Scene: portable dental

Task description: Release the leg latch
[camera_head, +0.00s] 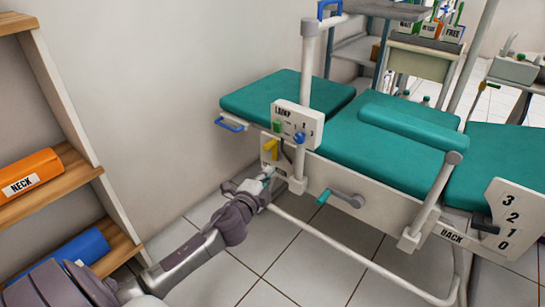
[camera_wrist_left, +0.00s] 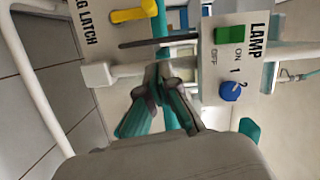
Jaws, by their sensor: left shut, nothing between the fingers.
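The leg latch is a yellow lever (camera_head: 271,148) on a white plate at the side of the teal dental chair (camera_head: 283,92), below the lamp panel. In the left wrist view the yellow lever (camera_wrist_left: 135,13) is near the top edge, beside a plate lettered "LATCH" (camera_wrist_left: 97,22), partly cut off. My left gripper (camera_head: 269,174) is shut and empty, just below the lever in the head view. In the left wrist view its fingertips (camera_wrist_left: 163,72) are apart from the lever, between the latch plate and the lamp panel. My right gripper is not in view.
The lamp panel (camera_head: 310,125) has a green switch (camera_wrist_left: 230,35) and a blue knob (camera_wrist_left: 230,91) close to my left gripper. A crank (camera_head: 345,198) and white frame rails (camera_head: 335,243) lie to the right. A wooden shelf (camera_head: 60,95) stands at left.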

